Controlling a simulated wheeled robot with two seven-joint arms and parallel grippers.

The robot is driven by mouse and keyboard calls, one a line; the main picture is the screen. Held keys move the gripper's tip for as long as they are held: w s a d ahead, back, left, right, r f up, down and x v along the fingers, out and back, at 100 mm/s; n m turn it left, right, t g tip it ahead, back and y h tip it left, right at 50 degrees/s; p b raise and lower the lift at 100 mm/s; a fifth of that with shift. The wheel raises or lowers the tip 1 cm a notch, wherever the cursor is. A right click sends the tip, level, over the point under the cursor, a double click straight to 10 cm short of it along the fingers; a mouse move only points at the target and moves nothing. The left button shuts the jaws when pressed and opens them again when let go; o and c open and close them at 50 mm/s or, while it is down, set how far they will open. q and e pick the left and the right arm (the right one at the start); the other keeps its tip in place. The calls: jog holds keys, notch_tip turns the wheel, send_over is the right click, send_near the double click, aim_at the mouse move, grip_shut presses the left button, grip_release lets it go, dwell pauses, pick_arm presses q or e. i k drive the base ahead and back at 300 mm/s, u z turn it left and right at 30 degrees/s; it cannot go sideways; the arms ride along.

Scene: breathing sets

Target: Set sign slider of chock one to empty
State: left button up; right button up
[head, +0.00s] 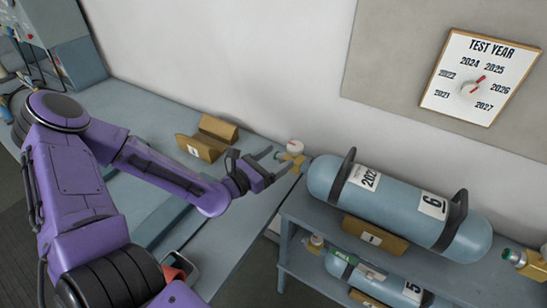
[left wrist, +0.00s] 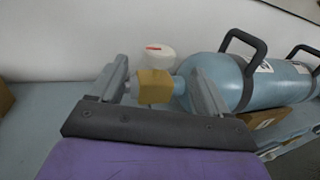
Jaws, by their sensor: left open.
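My left gripper (head: 279,160) is open by the left end of the upper blue cylinder (head: 395,205), marked 6. In the left wrist view its fingers (left wrist: 160,78) stand either side of a brass valve (left wrist: 154,86) with a white knob (left wrist: 160,57); I cannot tell if they touch it. The valve's white knob also shows in the head view (head: 295,146). A brass chock (head: 372,233) with a small pale label sits under cylinder 6. Another brass chock (head: 216,131) with a label stands on the bench. Neither label's number nor a slider is clear. My right gripper is out of view.
A lower cylinder (head: 376,279), marked 5, lies on the shelf below. A test-year dial board (head: 482,78) hangs on the wall. The blue-grey bench (head: 130,97) runs along the wall at left. Another brass valve (head: 536,263) shows at the right edge.

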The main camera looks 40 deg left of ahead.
aim_at(371, 272)
jog(key=k, duration=1.5)
